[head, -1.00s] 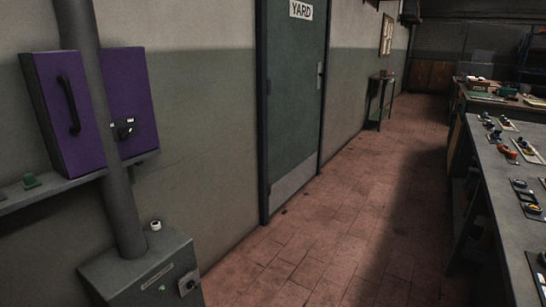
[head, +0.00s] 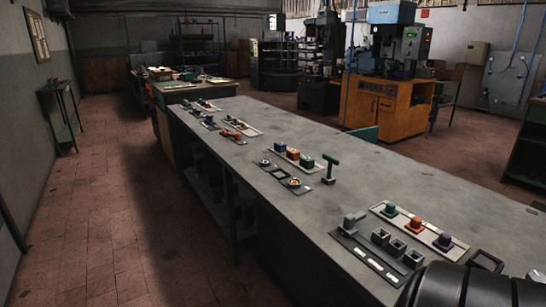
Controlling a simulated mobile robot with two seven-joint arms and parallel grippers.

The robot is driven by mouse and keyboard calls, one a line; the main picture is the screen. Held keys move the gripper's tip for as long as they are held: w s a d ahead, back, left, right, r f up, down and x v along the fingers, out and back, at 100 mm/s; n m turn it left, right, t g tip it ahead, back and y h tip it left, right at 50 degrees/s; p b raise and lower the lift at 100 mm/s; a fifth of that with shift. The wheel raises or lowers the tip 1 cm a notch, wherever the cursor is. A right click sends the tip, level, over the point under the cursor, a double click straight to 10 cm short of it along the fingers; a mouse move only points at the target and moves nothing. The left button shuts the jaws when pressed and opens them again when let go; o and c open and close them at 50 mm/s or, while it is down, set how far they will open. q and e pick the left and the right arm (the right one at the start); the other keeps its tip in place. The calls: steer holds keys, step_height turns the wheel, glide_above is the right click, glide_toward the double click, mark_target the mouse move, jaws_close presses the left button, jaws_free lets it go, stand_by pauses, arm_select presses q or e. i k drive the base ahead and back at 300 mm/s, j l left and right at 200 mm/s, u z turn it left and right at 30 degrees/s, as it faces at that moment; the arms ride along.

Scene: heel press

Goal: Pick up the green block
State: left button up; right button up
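A green block (head: 307,161) sits at the right end of a pale strip on the long grey bench, in line with an orange block (head: 293,153) and a blue block (head: 280,147). A green T-shaped handle (head: 330,168) stands upright just right of the green block. Neither gripper shows; a dark rounded part of my own body fills the lower right corner.
The long bench (head: 225,130) runs from the near right to the back left. A dark plate with grey square sockets (head: 380,237) lies before the near strip. Tiled floor (head: 95,200) is clear to the left. An orange cabinet (head: 385,100) with machines stands behind.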

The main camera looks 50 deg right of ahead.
mark_target(307, 163)
steer(key=i+u, duration=0.25)
steer(key=i, duration=0.15)
steer(key=i+l+u, duration=0.2)
steer(key=i, duration=0.2)
steer(key=i+l+u, duration=0.1)
steer(key=i+u, duration=0.15)
steer(key=i, duration=0.15)
steer(key=u, duration=6.9)
